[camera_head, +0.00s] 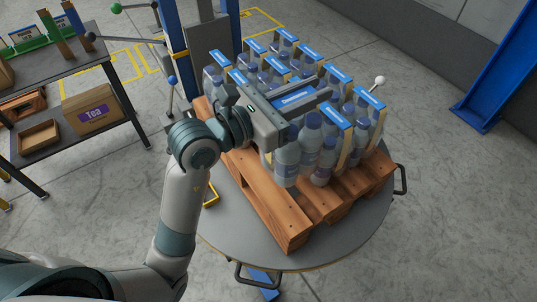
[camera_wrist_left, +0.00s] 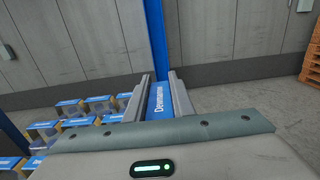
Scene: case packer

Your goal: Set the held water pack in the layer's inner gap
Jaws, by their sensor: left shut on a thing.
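My left gripper (camera_head: 316,91) reaches over the pallet from the left and is shut on a water pack. The held pack's blue top strip (camera_head: 297,97) shows between the two fingers; it also shows between them in the left wrist view (camera_wrist_left: 160,100). Other water packs (camera_head: 338,74) of clear bottles with blue top strips stand on the wooden pallet (camera_head: 258,190), behind and to the right of the held one. The gripper and nearby bottles hide the held pack's lower part and the gap under it. I cannot tell whether it touches the pallet. My right gripper is out of view.
The pallet sits on a round grey turntable (camera_head: 228,222) with handles at its rim. A blue post (camera_head: 180,55) stands close behind left. A dark shelf table with a Tea box (camera_head: 90,106) is at the left. Another blue post (camera_head: 500,70) stands at the right.

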